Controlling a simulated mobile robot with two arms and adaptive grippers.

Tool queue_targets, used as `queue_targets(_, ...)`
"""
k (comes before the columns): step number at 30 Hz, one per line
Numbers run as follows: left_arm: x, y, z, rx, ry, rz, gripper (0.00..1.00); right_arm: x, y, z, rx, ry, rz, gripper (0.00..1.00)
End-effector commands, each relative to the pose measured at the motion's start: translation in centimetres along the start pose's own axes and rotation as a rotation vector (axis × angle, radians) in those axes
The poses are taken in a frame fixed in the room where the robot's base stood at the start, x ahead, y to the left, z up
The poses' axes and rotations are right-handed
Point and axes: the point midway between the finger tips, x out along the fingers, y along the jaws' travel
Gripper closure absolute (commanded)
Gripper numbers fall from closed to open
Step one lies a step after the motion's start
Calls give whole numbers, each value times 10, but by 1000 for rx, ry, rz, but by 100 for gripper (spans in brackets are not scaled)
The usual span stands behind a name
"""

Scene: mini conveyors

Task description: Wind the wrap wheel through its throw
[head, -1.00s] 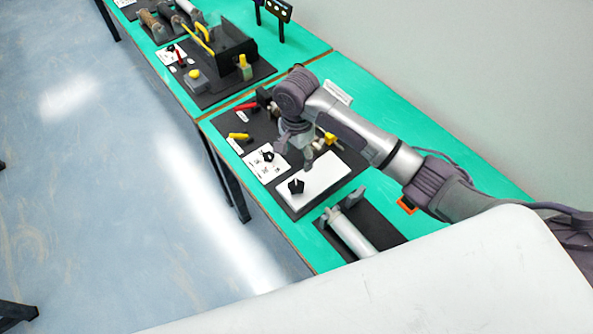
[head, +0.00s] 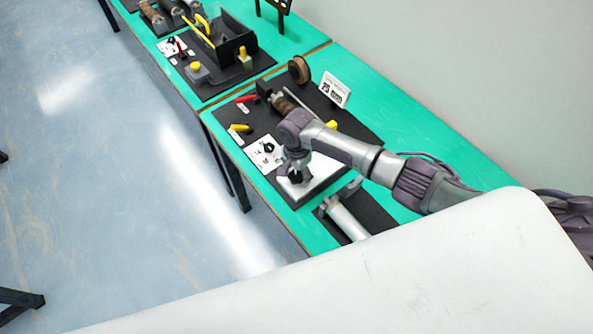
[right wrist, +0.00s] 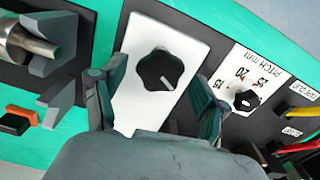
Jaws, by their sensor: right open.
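A black lobed knob with a white pointer line, which I take as the wrap wheel (right wrist: 160,71), sits on a white block (right wrist: 140,112) in the right wrist view. My right gripper (right wrist: 158,88) is open above it, one finger on each side of the knob, with nothing held. In the head view the right gripper (head: 294,174) is over the white block (head: 322,172) and hides most of the knob. Whether the fingers touch the knob cannot be told. My left gripper is not in view.
A small pitch dial (right wrist: 246,100) on a printed card is beside the block, with red and yellow handles beyond it. A grey roller (head: 347,221) lies on the other side. A brown spool (head: 299,69) and a sign (head: 335,90) stand farther back. The bench's right side is clear.

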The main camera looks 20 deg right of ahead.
Motion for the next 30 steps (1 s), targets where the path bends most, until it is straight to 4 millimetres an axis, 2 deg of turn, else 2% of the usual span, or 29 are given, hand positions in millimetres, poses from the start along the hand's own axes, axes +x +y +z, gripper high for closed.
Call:
queue_targets(2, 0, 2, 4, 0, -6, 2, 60, 0, 0, 0, 0, 0, 0, 27)
queue_targets(12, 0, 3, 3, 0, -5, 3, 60, 0, 0, 0, 0, 0, 0, 83)
queue_targets(13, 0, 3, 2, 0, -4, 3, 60, 0, 0, 0, 0, 0, 0, 87)
queue_targets(23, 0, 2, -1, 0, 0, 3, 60, 0, 0, 0, -53, -2, 0, 87)
queue_targets(30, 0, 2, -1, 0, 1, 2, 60, 0, 0, 1, -207, -3, 1, 87)
